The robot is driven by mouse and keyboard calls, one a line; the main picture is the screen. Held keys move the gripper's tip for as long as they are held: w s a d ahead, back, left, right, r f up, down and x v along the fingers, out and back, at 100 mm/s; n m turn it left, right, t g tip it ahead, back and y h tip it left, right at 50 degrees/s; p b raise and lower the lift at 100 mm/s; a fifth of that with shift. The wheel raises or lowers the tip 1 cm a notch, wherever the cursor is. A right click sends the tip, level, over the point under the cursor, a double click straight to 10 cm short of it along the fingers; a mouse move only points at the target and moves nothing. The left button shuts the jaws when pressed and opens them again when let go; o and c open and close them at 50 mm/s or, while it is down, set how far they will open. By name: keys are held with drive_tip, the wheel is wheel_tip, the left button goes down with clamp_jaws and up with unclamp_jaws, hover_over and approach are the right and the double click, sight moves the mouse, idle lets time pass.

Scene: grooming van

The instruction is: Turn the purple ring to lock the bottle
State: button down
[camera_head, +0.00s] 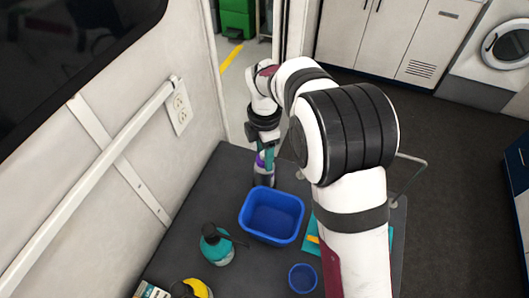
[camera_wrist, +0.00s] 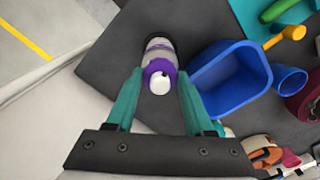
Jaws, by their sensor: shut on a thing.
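The bottle (camera_head: 264,179) stands at the far end of the dark table in the head view. In the wrist view the bottle (camera_wrist: 159,46) is seen from above, with a pale body and a white top. The purple ring (camera_wrist: 153,66) goes around its neck; it shows in part between the fingers in the head view (camera_head: 260,159). My gripper (camera_wrist: 160,73) has one teal fingertip on each side of the ring and is shut on it. In the head view my gripper (camera_head: 265,157) points down over the bottle and partly hides it.
A blue basin (camera_head: 271,215) stands close beside the bottle. A small blue cup (camera_head: 303,278), a teal spray bottle (camera_head: 217,246) and a yellow item (camera_head: 198,288) are nearer. The wall with a white rail (camera_head: 90,190) borders the table on the left.

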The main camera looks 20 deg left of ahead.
drive_tip(key=m, duration=0.4)
drive_tip(key=shift+m, duration=0.4)
drive_tip(key=m, duration=0.8)
drive_tip(key=shift+m, duration=2.2)
drive_tip(key=shift+c, duration=1.4)
unclamp_jaws()
